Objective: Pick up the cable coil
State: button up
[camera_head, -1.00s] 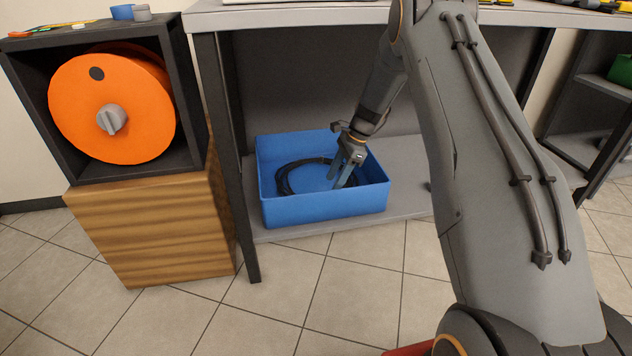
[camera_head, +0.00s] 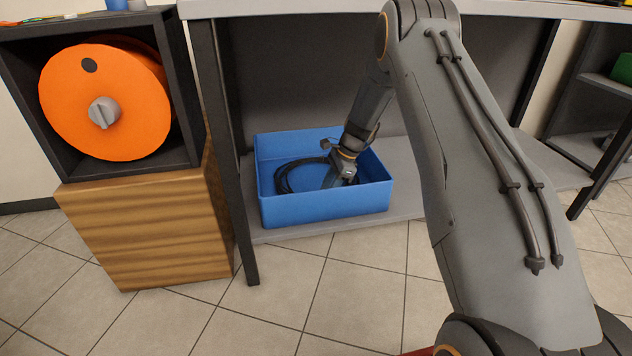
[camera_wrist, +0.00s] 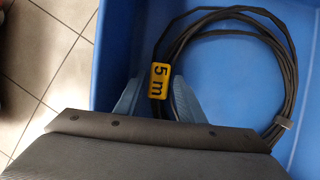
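The black cable coil (camera_head: 279,180) lies on the floor of the blue bin (camera_head: 325,212) on the shelf under the bench. In the wrist view the coil (camera_wrist: 290,70) forms a loop to the right, with a yellow "5 m" tag (camera_wrist: 160,81) on its left side. My gripper (camera_head: 330,181) is down inside the bin at the coil's right side. In the wrist view my gripper's blue-grey fingers (camera_wrist: 158,98) stand apart, one on each side of the tagged cable. The lower part of the coil is hidden behind the gripper body.
The bin walls surround the gripper closely. A dark bench leg (camera_head: 222,150) stands left of the bin. Beside it, an orange reel (camera_head: 135,105) sits in a black box on a wooden crate (camera_head: 150,235). The tiled floor in front is clear.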

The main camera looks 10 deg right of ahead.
grip_shut()
jog(key=shift+r, duration=0.15)
